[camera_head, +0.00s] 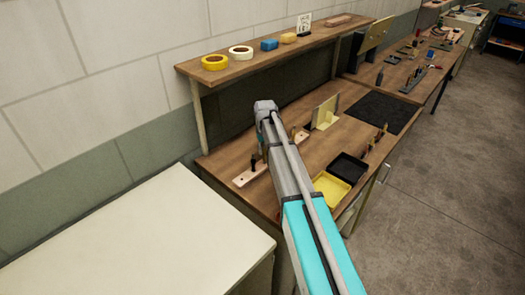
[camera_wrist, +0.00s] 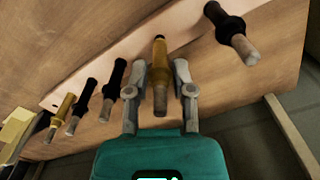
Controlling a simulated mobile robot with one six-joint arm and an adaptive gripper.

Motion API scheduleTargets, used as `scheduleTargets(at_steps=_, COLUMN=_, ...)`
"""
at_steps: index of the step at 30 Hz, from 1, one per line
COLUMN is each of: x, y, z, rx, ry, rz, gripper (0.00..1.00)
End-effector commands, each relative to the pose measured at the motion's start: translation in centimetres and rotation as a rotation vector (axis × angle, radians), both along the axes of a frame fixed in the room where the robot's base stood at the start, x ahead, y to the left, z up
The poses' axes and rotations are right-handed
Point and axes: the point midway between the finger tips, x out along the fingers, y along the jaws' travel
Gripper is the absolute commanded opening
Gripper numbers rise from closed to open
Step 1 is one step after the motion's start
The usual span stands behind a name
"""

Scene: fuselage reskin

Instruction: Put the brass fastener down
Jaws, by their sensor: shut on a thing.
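The brass fastener (camera_wrist: 159,48) stands between the two fingers of my gripper (camera_wrist: 160,68) in the wrist view, its grey end toward the camera. My gripper is shut on it. Behind it runs a pale wooden strip (camera_wrist: 190,42); I cannot tell whether the fastener is seated in the strip or just above it. Another brass fastener (camera_wrist: 62,112) and black fasteners (camera_wrist: 114,80) stand to the left, and one black fastener (camera_wrist: 228,28) stands to the right. In the head view the strip (camera_head: 243,180) shows left of my arm, which hides my gripper and the held fastener.
A yellow tray (camera_head: 331,190) and a black tray (camera_head: 349,167) sit right of my arm. A cream bracket (camera_head: 325,113) and a dark mat (camera_head: 380,112) lie farther back. A shelf (camera_head: 260,58) with tape rolls overhangs the bench. A white cabinet (camera_head: 140,240) stands at the left front.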

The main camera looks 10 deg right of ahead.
Motion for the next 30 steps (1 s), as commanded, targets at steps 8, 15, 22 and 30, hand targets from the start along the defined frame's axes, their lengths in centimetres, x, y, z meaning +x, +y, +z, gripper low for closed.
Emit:
scheduleTargets(at_steps=8, x=-0.01, y=-0.04, z=-0.73, rx=0.0, ry=0.0, rz=0.0, gripper=0.0)
scheduleTargets(at_steps=15, x=0.0, y=-0.07, z=-0.96, rx=0.0, ry=0.0, rz=-0.001, gripper=0.0)
scheduleTargets(at_steps=22, x=0.0, y=-0.09, z=-0.94, rx=0.0, ry=0.0, rz=-0.001, gripper=0.65)
scheduleTargets(at_steps=30, x=0.0, y=-0.11, z=-0.94, rx=0.0, ry=0.0, rz=-0.001, gripper=0.66)
